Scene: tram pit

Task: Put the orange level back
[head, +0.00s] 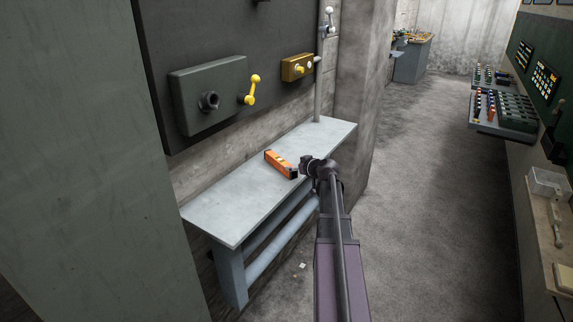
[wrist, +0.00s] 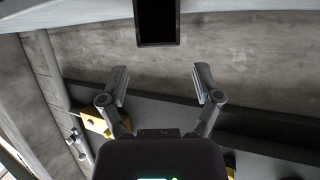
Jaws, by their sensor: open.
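The orange level (head: 280,164) lies on the pale grey bench (head: 235,200) below the dark wall panel. Its black end points toward my arm. My gripper (head: 306,166) is just right of that end in the head view, where its fingers are too small to make out. In the wrist view my gripper (wrist: 162,82) has its two fingers wide apart with nothing between them. A black rectangular end (wrist: 158,22), which looks like the level's, shows beyond the fingers at the top edge. The level's orange body is not visible there.
The wall panel (head: 215,45) carries a grey box (head: 208,95) with a yellow lever and a small yellow box (head: 297,67). A post stands at the bench's far end. A control console (head: 505,115) and a shelf (head: 550,225) line the right side.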

